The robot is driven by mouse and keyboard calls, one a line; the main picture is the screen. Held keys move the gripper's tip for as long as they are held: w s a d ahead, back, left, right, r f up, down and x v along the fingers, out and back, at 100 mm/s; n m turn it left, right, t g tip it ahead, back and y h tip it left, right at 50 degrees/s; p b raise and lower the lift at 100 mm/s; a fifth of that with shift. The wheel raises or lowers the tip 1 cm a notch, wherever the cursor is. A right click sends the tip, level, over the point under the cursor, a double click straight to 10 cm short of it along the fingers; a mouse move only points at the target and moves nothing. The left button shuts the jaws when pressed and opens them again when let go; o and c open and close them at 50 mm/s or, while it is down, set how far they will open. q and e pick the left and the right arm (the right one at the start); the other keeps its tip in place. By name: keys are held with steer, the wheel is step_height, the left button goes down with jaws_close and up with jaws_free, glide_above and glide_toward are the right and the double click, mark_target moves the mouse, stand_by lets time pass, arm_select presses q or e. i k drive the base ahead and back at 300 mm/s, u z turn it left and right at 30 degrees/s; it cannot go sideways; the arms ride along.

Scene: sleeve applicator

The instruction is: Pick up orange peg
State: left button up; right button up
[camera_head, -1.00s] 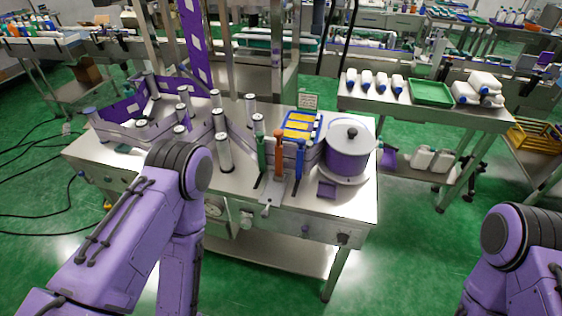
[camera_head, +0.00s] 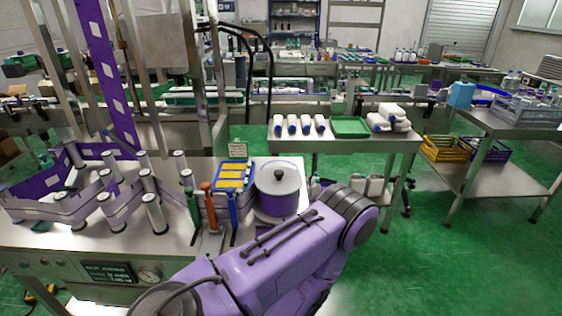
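The orange peg (camera_head: 208,204) stands upright near the front of the steel machine table (camera_head: 170,262). A green peg (camera_head: 193,206) stands just left of it and a blue peg (camera_head: 233,210) stands a little to its right. One of my purple arms crosses the lower middle of the picture, in front of the table's right part. Neither of my grippers shows. I cannot tell where they are relative to the orange peg.
Several metal rollers and a purple band fill the table's left. A side table with a green tray (camera_head: 350,127) stands behind right. Green floor is open at right.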

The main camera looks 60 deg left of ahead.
mark_target(215, 228)
steer(key=z, duration=0.35)
steer(key=k, duration=0.75)
steer(key=u, duration=1.45)
